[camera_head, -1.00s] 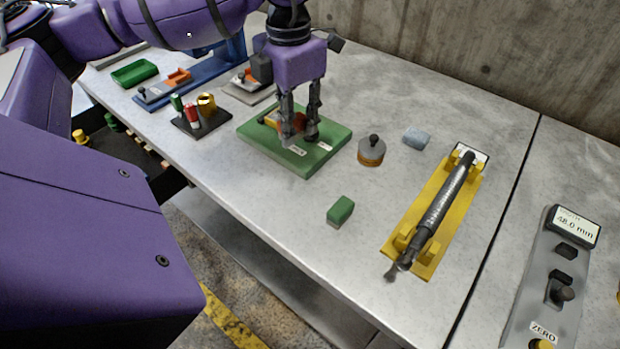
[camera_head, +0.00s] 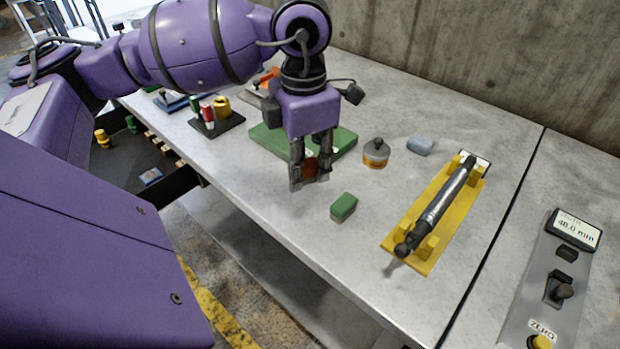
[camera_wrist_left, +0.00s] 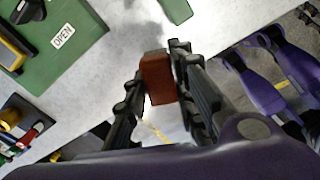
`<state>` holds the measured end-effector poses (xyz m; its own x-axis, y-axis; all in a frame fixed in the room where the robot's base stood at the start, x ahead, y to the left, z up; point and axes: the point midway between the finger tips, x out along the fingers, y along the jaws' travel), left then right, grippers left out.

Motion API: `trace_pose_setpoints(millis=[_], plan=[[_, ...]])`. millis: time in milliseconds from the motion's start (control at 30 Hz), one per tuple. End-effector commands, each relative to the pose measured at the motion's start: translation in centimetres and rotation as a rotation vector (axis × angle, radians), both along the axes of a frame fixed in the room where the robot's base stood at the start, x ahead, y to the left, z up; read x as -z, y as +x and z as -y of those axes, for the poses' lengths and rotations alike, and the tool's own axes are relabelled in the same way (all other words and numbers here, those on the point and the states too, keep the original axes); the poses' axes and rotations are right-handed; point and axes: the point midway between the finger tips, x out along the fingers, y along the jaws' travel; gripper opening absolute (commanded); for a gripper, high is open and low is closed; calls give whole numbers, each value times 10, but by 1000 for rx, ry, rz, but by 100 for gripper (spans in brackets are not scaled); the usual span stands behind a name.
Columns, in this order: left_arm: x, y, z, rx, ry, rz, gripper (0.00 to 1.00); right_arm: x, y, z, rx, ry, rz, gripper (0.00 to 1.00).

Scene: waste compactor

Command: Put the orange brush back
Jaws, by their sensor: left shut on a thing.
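My left gripper (camera_head: 310,182) is shut on a small reddish-orange block, which I take to be the orange brush (camera_head: 310,168). The brush also shows between the fingers in the left wrist view (camera_wrist_left: 158,78). The gripper holds it pointing down, above the bench near its front edge, in front of the green board (camera_head: 270,140). The lower end of the brush is partly hidden by the fingers.
A green block (camera_head: 343,207) lies just right of the gripper. A round knobbed tin (camera_head: 375,154), a grey-blue block (camera_head: 420,145) and a yellow cradle (camera_head: 428,264) with a dark rod stand further right. A dark can stand (camera_head: 222,128) is at left. An open drawer (camera_head: 125,165) sits below.

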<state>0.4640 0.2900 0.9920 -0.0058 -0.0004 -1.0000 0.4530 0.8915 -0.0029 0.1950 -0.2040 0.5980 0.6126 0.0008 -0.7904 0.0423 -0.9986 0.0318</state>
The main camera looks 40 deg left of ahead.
Motion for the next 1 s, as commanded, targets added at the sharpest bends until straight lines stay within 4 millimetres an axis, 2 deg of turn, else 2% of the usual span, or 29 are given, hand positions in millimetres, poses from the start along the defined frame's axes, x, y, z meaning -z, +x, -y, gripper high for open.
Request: trace_pose_setpoints(millis=[33, 133, 300, 533, 767, 1000], plan=[[5, 11, -5, -4, -3, -1, 0, -1, 0, 0, 0, 0, 1, 40], [27, 23, -12, -1, -3, -4, 0, 0, -3, 1, 1, -1, -4, 40], [48, 40, -20, 0, -2, -1, 0, 2, -10, 2, 4, -3, -16, 40], [60, 49, -25, 0, -1, 0, 0, 2, -12, 3, 4, -3, -19, 40], [92, 50, -26, 1, 0, -1, 0, 1, -8, 3, 2, -4, -14, 40], [93, 51, -26, 1, 0, 1, 0, 0, -2, 2, -2, -3, -3, 40]])
